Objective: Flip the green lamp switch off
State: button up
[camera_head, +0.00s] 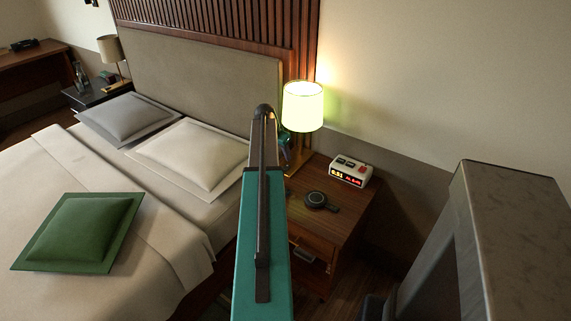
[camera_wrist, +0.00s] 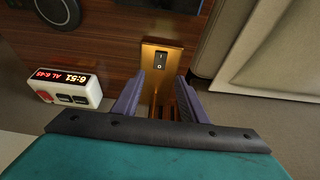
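The lamp (camera_head: 303,106) stands lit on the right nightstand, its shade glowing yellow-green. Its brass base shows in the wrist view (camera_wrist: 174,54), with a small black rocker switch (camera_wrist: 160,61) on a plate. The switch itself looks black, not green. My gripper (camera_wrist: 160,76) is open and empty, its two purple-grey fingers apart just short of the switch, one on each side of it in the picture. I cannot tell whether they touch the base. In the head view my teal arm hides part of the lamp's foot and most of the gripper.
A white alarm clock (camera_head: 350,170) and a dark round object with a handle (camera_head: 318,201) sit on the wooden nightstand (camera_head: 345,215). The bed with a white pillow (camera_head: 192,152) is to the left. Another lamp (camera_head: 111,50) stands beyond the bed.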

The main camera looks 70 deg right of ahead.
aim_at(287, 166)
jog(key=shift+x, duration=3.85)
jog(key=shift+c, duration=0.4)
